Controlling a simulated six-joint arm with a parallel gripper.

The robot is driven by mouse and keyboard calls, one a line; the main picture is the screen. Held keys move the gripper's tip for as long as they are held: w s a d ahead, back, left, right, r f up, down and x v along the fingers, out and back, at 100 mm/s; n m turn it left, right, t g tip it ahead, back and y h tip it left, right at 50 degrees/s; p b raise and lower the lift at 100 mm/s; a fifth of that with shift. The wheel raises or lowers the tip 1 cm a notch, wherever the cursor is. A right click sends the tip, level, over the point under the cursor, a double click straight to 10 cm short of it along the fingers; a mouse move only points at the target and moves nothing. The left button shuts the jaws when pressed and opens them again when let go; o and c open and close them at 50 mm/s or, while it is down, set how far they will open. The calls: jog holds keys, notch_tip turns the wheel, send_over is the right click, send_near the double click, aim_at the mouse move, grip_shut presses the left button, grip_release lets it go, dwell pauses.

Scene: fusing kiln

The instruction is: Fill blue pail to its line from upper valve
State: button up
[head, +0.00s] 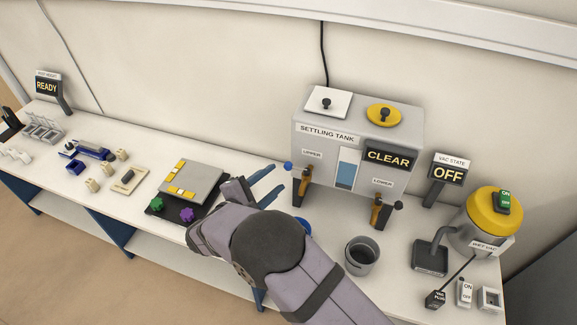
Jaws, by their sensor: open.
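The settling tank (325,165) stands at the back of the bench, with a window showing blue liquid and a sign reading CLEAR. Its upper valve (303,183) is on the left, with a blue ball-ended handle (288,165). The lower valve (377,210) is on the right, with a dark handle end. My gripper (278,179) is open and empty, its blue-tipped fingers just left of the upper valve and its handle. The blue pail (304,226) shows only as a blue rim sliver below the upper valve; my arm hides the rest, including its line and contents.
A grey pail (362,257) stands right of my arm, in front of the lower valve. A yellow-topped wet vac (492,215) and OFF sign (448,174) are at the right. A tile plate (190,182) with green and purple knobs lies left of my gripper.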

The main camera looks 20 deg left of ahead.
aim_at(286, 168)
jog(key=shift+w+d+r+m, duration=0.1)
jog(key=shift+d+r+m, duration=0.25)
jog(key=shift+r+m, duration=0.25)
jog(key=shift+w, duration=0.1)
jog(key=shift+p+x, duration=1.1)
jog(key=shift+x, duration=2.45)
jog(key=shift+d+r, duration=0.1)
jog(key=shift+t, duration=0.3)
grip_shut()
